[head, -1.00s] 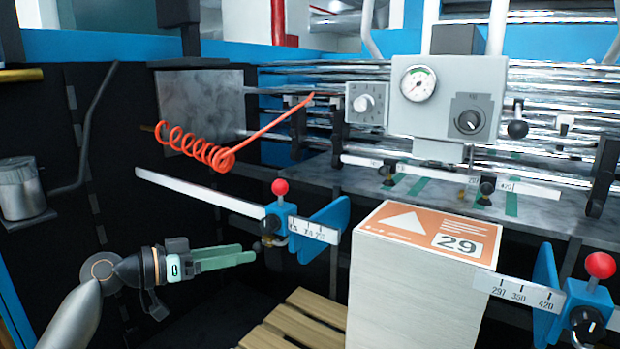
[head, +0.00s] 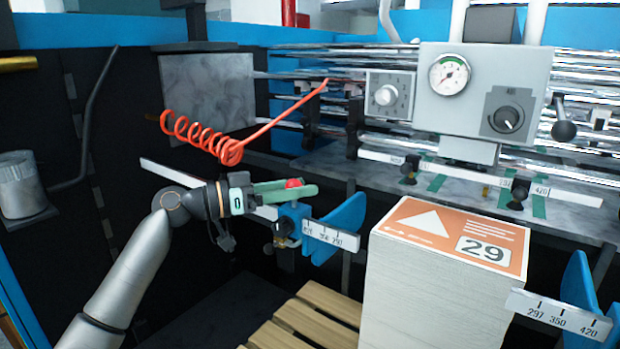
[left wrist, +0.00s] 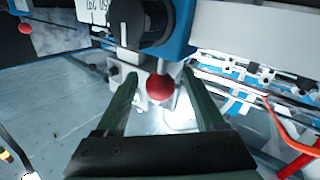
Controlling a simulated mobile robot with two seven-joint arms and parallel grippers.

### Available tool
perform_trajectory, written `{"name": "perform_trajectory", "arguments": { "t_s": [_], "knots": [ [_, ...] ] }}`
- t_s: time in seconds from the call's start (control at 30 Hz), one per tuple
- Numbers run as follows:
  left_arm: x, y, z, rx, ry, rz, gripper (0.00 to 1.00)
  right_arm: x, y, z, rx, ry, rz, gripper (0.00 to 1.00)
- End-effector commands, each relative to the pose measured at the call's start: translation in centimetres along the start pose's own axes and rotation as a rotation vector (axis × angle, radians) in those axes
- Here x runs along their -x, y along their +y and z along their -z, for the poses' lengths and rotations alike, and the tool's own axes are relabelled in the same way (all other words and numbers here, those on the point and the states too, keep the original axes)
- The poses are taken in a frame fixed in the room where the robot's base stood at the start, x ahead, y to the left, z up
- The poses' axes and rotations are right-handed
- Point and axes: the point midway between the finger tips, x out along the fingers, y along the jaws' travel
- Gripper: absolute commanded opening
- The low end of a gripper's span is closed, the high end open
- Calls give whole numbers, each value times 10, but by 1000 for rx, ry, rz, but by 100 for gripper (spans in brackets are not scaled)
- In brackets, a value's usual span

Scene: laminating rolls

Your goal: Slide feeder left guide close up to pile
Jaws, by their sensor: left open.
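The left guide (head: 342,224) is a blue plate on a blue clamp block with a red ball knob (head: 293,183), carried on a white scale bar (head: 330,235). The pile (head: 430,290) is a tall white stack with an orange top sheet marked 29; a gap shows between it and the left guide. My left gripper (head: 300,190) is open, its green fingers at the red knob. In the left wrist view the red knob (left wrist: 160,87) lies between the open fingers (left wrist: 158,95), with no clear contact. My right gripper is not in view.
The right guide (head: 578,285) and its scale bar (head: 560,315) stand right of the pile. A wooden pallet (head: 310,325) lies low in front. A coiled orange hose (head: 205,138) hangs above my left arm. A grey gauge box (head: 485,95) is behind the pile.

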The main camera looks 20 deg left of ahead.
Motion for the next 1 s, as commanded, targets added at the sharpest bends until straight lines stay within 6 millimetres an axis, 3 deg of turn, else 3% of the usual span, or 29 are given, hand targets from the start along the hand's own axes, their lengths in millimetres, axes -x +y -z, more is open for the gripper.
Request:
{"name": "perform_trajectory", "arguments": {
  "t_s": [0.2,0.57,1.0],
  "knots": [
    [-25,0,1,1,0,0,71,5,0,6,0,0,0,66],
    [-29,0,0,-1,0,1,71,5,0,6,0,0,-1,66],
    [-29,0,0,0,0,1,21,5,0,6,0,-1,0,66]
  ]
}}
